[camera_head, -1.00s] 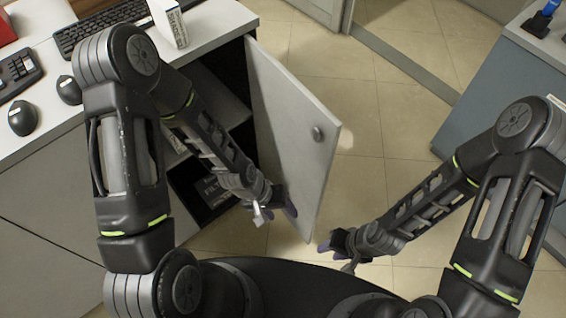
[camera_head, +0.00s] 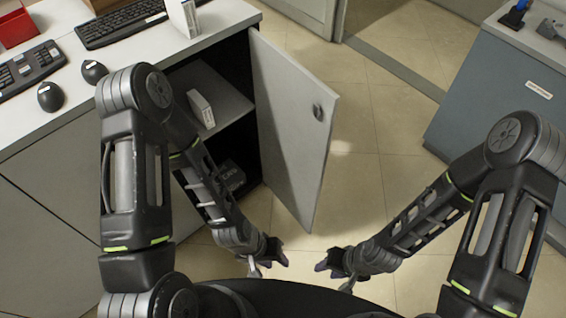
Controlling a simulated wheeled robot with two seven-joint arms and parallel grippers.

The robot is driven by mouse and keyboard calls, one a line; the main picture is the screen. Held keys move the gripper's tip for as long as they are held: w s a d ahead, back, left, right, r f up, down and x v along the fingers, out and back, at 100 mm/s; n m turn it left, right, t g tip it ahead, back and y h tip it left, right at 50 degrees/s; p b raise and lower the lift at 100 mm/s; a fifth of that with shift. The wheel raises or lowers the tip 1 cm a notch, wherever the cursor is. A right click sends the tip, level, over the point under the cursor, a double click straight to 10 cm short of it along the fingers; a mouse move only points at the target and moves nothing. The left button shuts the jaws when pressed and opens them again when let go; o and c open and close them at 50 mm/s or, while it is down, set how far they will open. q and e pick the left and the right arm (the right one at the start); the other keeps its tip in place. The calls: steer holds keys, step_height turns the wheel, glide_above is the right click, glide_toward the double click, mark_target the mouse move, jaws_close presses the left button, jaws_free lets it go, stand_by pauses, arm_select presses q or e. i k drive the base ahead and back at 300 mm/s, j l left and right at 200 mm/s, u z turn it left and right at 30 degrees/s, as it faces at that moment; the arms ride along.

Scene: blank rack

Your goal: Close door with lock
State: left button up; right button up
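A light grey cabinet door (camera_head: 285,130) stands wide open, hinged at the right side of the white cabinet (camera_head: 60,215). A round dark lock (camera_head: 318,112) sits near the door's free upper edge. My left gripper (camera_head: 280,258) is low in front of the cabinet, below and left of the door's bottom corner, apart from it. My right gripper (camera_head: 322,265) is just right of it, also apart from the door. Both grippers are small and dark here; they look empty, but their finger gap is unclear.
Inside the cabinet are a shelf with a white box (camera_head: 201,108) and a dark box (camera_head: 231,175) below. Keyboards (camera_head: 122,22), mice (camera_head: 50,97) and another white box (camera_head: 184,17) are on top. A blue-grey cabinet (camera_head: 500,100) stands right. Tiled floor between is clear.

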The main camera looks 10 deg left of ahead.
mark_target(295, 144)
steer(key=k+u, duration=0.3)
steer(key=u, duration=1.85)
steer(key=k+l, duration=0.1)
steer(key=l, duration=0.5)
steer(key=k+l, duration=0.1)
steer(key=l, duration=1.1)
steer(key=k+l, duration=0.15)
steer(key=l, duration=0.45)
steer(key=k+l, duration=0.1)
steer(key=l, duration=0.5)
steer(key=k+l, duration=0.1)
steer(key=l, duration=0.45)
steer(key=i+z, duration=0.15)
steer(key=z, duration=0.95)
